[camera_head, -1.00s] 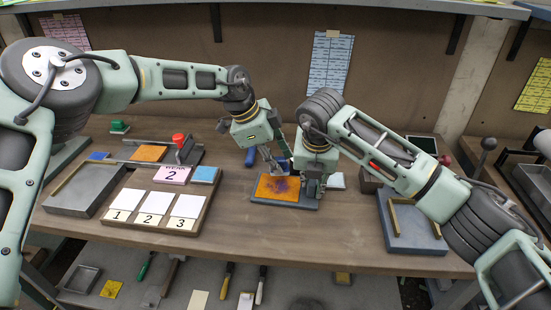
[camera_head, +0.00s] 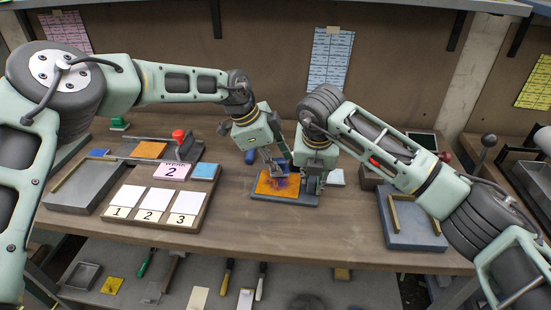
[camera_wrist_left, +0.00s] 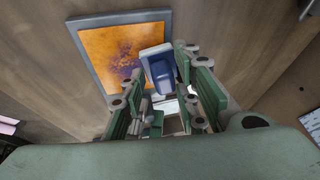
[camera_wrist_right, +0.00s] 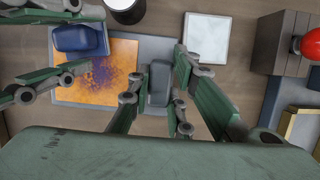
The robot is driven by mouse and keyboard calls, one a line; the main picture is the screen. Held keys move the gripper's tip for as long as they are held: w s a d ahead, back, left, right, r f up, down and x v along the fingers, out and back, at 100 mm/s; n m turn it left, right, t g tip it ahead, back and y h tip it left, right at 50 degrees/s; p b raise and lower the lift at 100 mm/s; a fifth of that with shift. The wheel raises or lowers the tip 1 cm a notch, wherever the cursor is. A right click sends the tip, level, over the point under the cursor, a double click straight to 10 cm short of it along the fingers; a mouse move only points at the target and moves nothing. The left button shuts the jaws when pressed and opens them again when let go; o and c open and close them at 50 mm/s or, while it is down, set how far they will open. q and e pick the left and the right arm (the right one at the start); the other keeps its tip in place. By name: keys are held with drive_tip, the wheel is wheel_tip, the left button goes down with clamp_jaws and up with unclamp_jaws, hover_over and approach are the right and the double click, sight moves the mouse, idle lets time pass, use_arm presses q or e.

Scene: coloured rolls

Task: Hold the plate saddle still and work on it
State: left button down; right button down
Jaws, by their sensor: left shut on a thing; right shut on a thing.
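The plate saddle (camera_head: 285,202) is a flat grey base on the bench, holding an orange plate (camera_head: 265,187) with a dark purple, mottled patch. My left gripper (camera_head: 273,165) is shut on a blue block with a pale face, over the plate's far side; the block (camera_wrist_left: 160,68) shows between the fingers in the left wrist view. Whether the block touches the plate is unclear. My right gripper (camera_wrist_right: 158,88) is shut on a grey upright lug (camera_wrist_right: 160,75) at the saddle's right end. The right hand partly hides that end in the head view.
A board (camera_head: 120,222) with white cards numbered 1, 2 and 3 lies left, with a pink card (camera_head: 171,172) and blue pad (camera_head: 205,172). A grey tray (camera_head: 85,196) stands further left, another tray (camera_head: 412,238) right. A white square (camera_wrist_right: 207,38) lies beyond the saddle. Bench front is clear.

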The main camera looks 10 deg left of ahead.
use_arm(q)
drive_tip(key=shift+f, duration=0.25)
drive_tip(key=shift+s+a, duration=0.15)
drive_tip(key=shift+s, duration=1.8)
drive_tip(key=shift+s+a, duration=0.15)
drive_tip(key=shift+s, duration=1.75)
drive_tip(key=shift+w, duration=0.1)
drive_tip(key=shift+w+d+r, duration=0.1)
drive_tip(key=shift+w+d, duration=0.05)
drive_tip(key=shift+w, duration=1.7)
drive_tip(key=shift+w+d, duration=0.15)
drive_tip(key=shift+w, duration=1.7)
